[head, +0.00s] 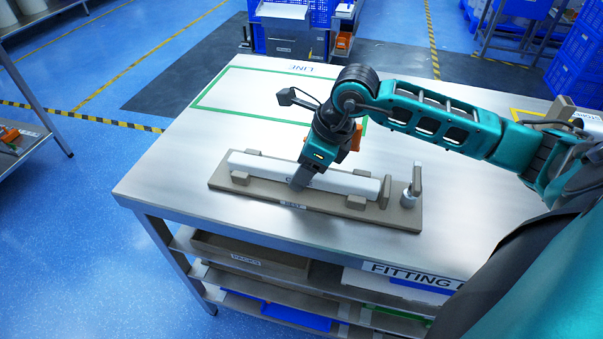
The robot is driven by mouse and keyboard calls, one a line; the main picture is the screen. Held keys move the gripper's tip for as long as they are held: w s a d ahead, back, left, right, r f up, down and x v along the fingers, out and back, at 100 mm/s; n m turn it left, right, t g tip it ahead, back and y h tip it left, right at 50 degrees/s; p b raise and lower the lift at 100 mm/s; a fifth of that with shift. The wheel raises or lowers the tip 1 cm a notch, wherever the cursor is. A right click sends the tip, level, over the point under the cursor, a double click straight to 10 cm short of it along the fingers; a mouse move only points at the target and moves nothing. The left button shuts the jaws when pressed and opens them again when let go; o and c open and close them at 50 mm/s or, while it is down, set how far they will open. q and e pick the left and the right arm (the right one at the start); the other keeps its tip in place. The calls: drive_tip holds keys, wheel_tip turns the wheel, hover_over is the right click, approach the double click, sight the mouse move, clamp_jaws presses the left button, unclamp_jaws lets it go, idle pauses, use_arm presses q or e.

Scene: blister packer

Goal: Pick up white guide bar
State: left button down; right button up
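The white guide bar (257,168) lies lengthwise in a tan fixture (233,188) on the steel table, between small tan blocks. My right gripper (300,181) points down at the middle of the bar, with its fingers at the bar. The near finger covers part of the bar's front face and its lettering. The far finger is hidden, so I cannot tell whether the fingers are closed on the bar. The bar appears to rest in the fixture. My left gripper is not in view.
A clamp with an upright handle (411,187) stands at the fixture's right end. A green-outlined area (235,92) on the table behind is empty. Shelves with bins (250,256) sit under the table. Blue crates (290,38) stand beyond the far edge.

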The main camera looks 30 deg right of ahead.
drive_tip(key=c, duration=1)
drive_tip(key=shift+r, duration=0.15)
